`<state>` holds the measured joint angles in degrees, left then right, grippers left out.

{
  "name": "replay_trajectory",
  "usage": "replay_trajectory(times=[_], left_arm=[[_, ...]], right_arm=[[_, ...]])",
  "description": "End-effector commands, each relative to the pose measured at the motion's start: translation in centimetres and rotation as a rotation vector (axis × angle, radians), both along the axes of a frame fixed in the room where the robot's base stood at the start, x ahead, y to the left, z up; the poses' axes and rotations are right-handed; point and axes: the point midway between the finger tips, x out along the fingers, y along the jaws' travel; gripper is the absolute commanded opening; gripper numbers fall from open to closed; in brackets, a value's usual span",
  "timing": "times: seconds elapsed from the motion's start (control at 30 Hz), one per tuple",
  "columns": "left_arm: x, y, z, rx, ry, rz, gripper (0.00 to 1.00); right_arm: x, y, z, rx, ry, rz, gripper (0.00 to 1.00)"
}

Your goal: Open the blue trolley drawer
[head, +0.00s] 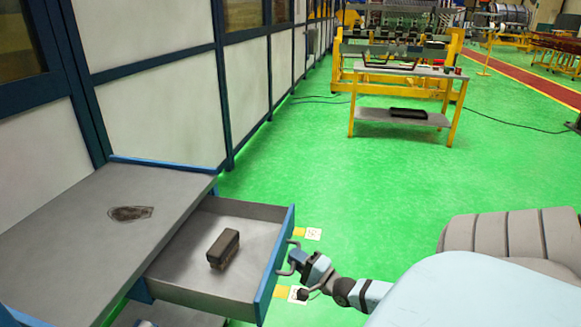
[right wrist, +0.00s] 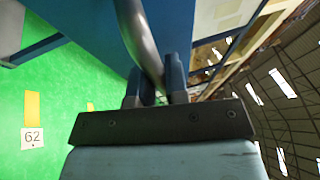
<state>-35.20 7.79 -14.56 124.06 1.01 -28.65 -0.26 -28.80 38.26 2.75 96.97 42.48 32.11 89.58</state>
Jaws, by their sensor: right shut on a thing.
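The blue trolley (head: 78,228) stands at the lower left in the head view, with a grey top and blue edges. Its drawer (head: 180,272) is pulled out to the right and shows its grey inside. A dark block (head: 224,249) lies in the drawer. My right gripper (head: 297,262) is at the drawer's blue front, shut on the curved grey handle. In the right wrist view the handle (right wrist: 139,38) passes between the two fingers (right wrist: 157,88), and the blue drawer front (right wrist: 98,30) is behind it. My left gripper is not in view.
A dark stain or flat patch (head: 130,213) is on the trolley top. A wall of panels (head: 150,110) runs behind the trolley. A yellow-legged table (head: 405,72) stands farther back. The green floor (head: 350,180) between is clear apart from cables.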

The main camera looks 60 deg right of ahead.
Motion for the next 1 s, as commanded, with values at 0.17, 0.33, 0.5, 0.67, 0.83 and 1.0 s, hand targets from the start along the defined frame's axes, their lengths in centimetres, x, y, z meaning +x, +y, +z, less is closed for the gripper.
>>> replay_trajectory(times=[0.17, 0.33, 0.5, 0.67, 0.83, 1.0], left_arm=[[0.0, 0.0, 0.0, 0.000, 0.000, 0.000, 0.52], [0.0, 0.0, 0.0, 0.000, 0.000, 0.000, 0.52], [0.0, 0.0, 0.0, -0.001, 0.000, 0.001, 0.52], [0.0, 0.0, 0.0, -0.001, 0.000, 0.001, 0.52], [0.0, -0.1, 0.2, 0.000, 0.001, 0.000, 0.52], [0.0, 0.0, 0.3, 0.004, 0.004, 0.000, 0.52]], right_arm=[[0.0, 0.0, -0.1, 0.000, 0.001, 0.000, 0.00], [0.0, 0.0, -0.1, 0.000, 0.001, 0.000, 0.31], [0.0, 0.0, 0.0, 0.000, 0.001, 0.000, 0.39], [-0.1, 0.0, 0.0, 0.000, 0.001, 0.000, 0.39], [-1.7, 0.0, -0.4, 0.000, 0.003, -0.001, 0.39], [-5.4, 0.1, -1.0, 0.000, 0.006, 0.000, 0.39]])
